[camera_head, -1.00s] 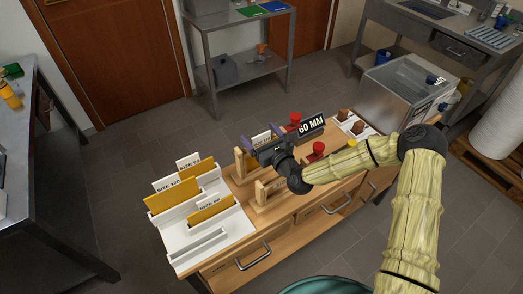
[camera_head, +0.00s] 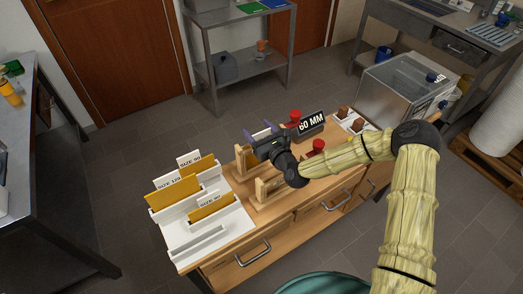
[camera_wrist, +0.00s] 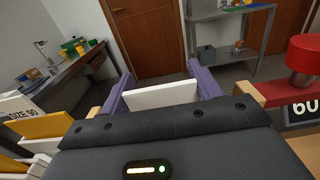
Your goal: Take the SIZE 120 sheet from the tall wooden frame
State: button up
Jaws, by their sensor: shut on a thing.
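My gripper (camera_head: 261,132) is over the tall wooden frame (camera_head: 262,189) on the wooden cabinet. In the wrist view its purple fingers (camera_wrist: 160,80) are shut on a white sheet (camera_wrist: 161,95), which lies between them. The sheet also shows as a small white piece between the fingers in the head view (camera_head: 262,135). Its label cannot be read, and its lower part is hidden by my gripper. Wooden posts of the frame show on both sides in the wrist view. I cannot tell whether the sheet is still within the frame.
A 60 MM sign (camera_head: 311,122) and red-topped pieces (camera_head: 317,146) stand right of my gripper. A clear-lidded box (camera_head: 405,82) is further right.

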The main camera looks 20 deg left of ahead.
notch_tip(320, 180, up, 18)
jog(key=b, duration=0.2)
dwell(0.4)
jog(key=shift+r, duration=0.1)
dwell(0.4)
